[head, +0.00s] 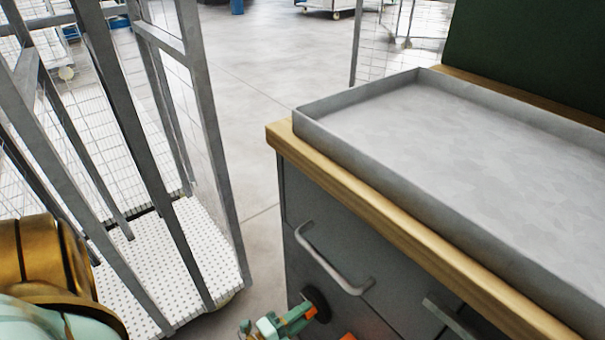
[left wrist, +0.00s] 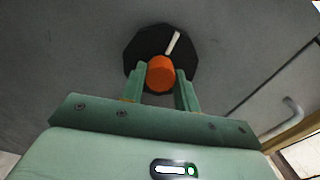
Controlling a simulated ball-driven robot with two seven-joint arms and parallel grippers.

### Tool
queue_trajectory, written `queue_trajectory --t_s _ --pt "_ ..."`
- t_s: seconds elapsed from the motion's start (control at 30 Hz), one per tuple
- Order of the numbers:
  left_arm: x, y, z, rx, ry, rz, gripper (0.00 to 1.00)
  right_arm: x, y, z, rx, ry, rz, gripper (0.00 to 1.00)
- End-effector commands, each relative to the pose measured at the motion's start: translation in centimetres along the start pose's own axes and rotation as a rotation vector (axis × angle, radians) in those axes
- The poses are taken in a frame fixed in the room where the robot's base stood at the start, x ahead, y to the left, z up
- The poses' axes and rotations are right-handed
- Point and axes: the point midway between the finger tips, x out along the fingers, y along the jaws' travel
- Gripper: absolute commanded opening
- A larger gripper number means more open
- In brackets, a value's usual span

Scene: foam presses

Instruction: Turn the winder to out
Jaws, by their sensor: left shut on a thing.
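The winder shows in the left wrist view as an orange knob (left wrist: 160,72) in front of a black many-sided disc (left wrist: 145,45). A white mark (left wrist: 173,42) on the disc points up and slightly right. My left gripper (left wrist: 160,84) is shut on the orange knob, one green finger on each side. In the head view the black disc (head: 317,304) shows at the bottom, on the grey cabinet front below a drawer handle, with my left gripper (head: 301,314) against it. The knob is hidden there by the fingers. My right gripper is not in view.
The grey cabinet (head: 300,215) has a wooden top edge, a shallow metal tray (head: 440,190) and bar handles (head: 335,265). A wire-mesh cage trolley (head: 215,235) stands at left. Bare floor (head: 265,225) lies between them. A small orange piece (head: 348,336) shows at the bottom edge.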

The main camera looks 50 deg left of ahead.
Motion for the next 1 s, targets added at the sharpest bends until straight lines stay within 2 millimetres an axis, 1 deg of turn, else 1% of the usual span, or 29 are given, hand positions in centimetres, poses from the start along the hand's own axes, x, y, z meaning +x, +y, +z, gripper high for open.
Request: queue_trajectory --t_s 0.03,0.57,0.6,0.63,0.67,1.0 --pt "-0.23 0.35 -0.02 0.010 -0.001 0.009 0.08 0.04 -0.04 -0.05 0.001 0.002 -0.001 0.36" --pt "-0.20 0.31 -0.04 0.033 0.000 0.009 0.08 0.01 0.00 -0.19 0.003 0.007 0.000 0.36" --pt "-0.20 0.31 -0.05 0.033 0.000 0.009 0.39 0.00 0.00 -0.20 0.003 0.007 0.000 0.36" --pt "-0.20 0.30 -0.04 0.033 0.000 0.008 0.47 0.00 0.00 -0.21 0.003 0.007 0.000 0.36" --pt "-0.18 0.28 -0.04 0.033 0.000 0.008 0.52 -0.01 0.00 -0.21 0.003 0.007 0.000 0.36" --pt "-0.05 0.08 -0.01 0.032 0.000 0.002 0.52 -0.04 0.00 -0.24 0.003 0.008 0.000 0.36"
